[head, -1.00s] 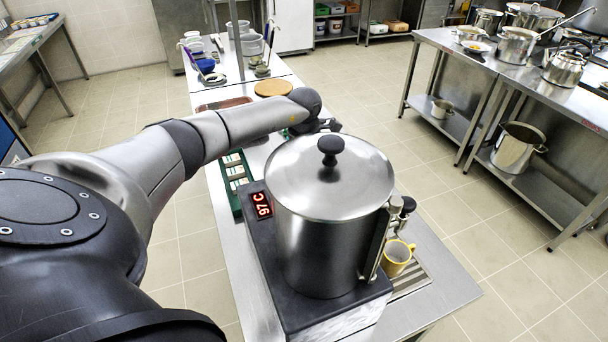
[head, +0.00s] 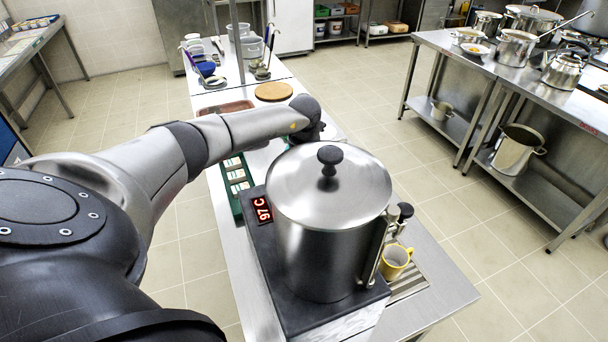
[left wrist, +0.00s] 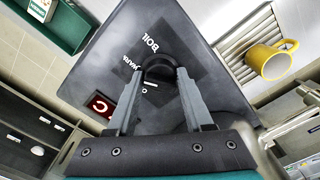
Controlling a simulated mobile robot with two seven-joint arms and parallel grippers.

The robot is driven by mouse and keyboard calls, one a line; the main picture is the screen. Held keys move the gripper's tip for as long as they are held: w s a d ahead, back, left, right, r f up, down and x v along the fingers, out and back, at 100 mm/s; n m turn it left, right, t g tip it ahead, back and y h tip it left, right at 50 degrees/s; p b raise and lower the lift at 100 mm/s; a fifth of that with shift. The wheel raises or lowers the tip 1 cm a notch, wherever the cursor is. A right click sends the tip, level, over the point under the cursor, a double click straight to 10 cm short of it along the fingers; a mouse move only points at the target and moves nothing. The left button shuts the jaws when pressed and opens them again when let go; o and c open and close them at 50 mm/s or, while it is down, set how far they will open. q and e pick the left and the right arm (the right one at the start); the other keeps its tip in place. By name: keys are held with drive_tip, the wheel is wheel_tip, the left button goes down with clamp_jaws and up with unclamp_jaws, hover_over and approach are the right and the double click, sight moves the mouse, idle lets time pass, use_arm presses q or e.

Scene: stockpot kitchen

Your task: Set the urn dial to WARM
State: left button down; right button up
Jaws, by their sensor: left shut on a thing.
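The urn (head: 325,225) is a tall steel cylinder with a lid and black knob, on a dark base with a red display (head: 262,209) that reads about 97 C. In the left wrist view its dial (left wrist: 158,64) is a dark round knob on the dark panel. BOIL and WARM labels lie above and left of it, and a small 0 mark below-left. My left gripper (left wrist: 160,74) is shut on the dial, one finger on each side. A pale mark shows by the dial, but I cannot tell for sure which setting it points to. The head view hides the left fingers behind the urn.
A yellow mug (head: 395,260) stands on a slatted drip tray (head: 408,284) right of the urn, by the tap. A green box (head: 238,185) with pale packets lies left of the urn. A round wooden board (head: 273,91) lies farther back on the counter.

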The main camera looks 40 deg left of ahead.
idle(0.4)
use_arm(q)
drive_tip(key=shift+c, duration=1.4)
unclamp_jaws()
wheel_tip(320, 180, up, 15)
drive_tip(key=b, duration=0.1)
drive_tip(key=shift+r+b, duration=0.2)
drive_tip(key=shift+b, duration=0.1)
